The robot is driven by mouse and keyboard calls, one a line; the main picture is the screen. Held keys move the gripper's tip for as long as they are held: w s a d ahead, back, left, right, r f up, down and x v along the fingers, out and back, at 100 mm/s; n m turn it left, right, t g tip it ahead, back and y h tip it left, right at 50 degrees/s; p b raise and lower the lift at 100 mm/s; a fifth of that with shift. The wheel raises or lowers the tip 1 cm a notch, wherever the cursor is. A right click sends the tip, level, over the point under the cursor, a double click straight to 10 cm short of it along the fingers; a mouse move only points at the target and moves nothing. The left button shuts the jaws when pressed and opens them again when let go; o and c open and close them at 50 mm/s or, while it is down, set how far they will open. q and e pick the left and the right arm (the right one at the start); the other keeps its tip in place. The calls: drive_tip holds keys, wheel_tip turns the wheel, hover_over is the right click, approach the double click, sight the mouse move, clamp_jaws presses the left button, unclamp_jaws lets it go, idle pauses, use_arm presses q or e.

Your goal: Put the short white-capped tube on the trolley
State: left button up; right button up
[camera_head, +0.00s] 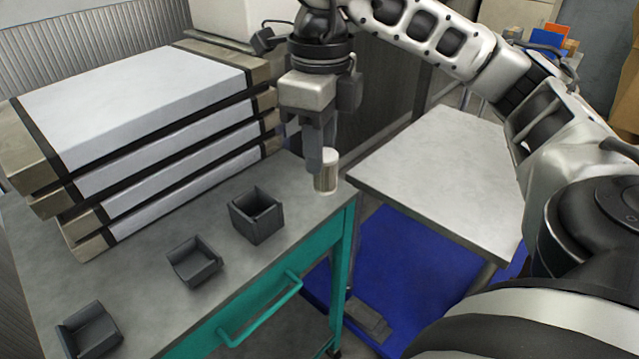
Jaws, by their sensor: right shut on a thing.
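The short white-capped tube (325,177) is upright, with a pale cap and a metallic grey body. My right gripper (322,152) points down and is shut on it near its top. In the picture the tube is over the right corner of a grey top on a teal frame (341,262). I cannot tell whether its base touches that surface. This teal unit has a bar handle and a caster. A pale-topped table (450,165) stands to its right, above a blue base. Which of the two is the trolley is not certain. My left gripper is out of view.
Dark open holders (257,215), (194,262) and (90,331) stand in a row on the grey top and look empty. A stack of long white-and-beige boxes (140,105) fills its back left. The pale tabletop is clear. A gap separates the two units.

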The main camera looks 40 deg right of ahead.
drive_tip(key=shift+s+d+m, duration=0.1)
drive_tip(key=shift+d+m, duration=0.05)
drive_tip(key=shift+m, duration=0.35)
drive_tip(key=shift+f+m+b, duration=0.1)
drive_tip(key=shift+m+b, duration=0.2)
drive_tip(key=shift+b, duration=0.45)
drive_tip(key=shift+w, duration=0.25)
drive_tip(key=shift+w+d+b, duration=0.1)
drive_tip(key=shift+w+b, duration=0.05)
drive_tip(key=shift+b, duration=0.2)
drive_tip(key=w+d+f, duration=0.3)
drive_tip(key=f, duration=0.1)
drive_tip(key=w+d+f, duration=0.3)
drive_tip(key=w+f, duration=0.1)
drive_tip(key=w+d+f, duration=0.2)
drive_tip(key=w+f, duration=0.1)
drive_tip(key=f, duration=0.1)
drive_tip(key=shift+w+d+f+b, duration=0.1)
drive_tip(key=shift+w+d+b, duration=0.15)
drive_tip(key=shift+d+b, duration=0.15)
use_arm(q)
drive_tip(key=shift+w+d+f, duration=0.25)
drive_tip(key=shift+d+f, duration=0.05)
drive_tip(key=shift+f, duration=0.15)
use_arm(e)
drive_tip(key=shift+f, duration=0.25)
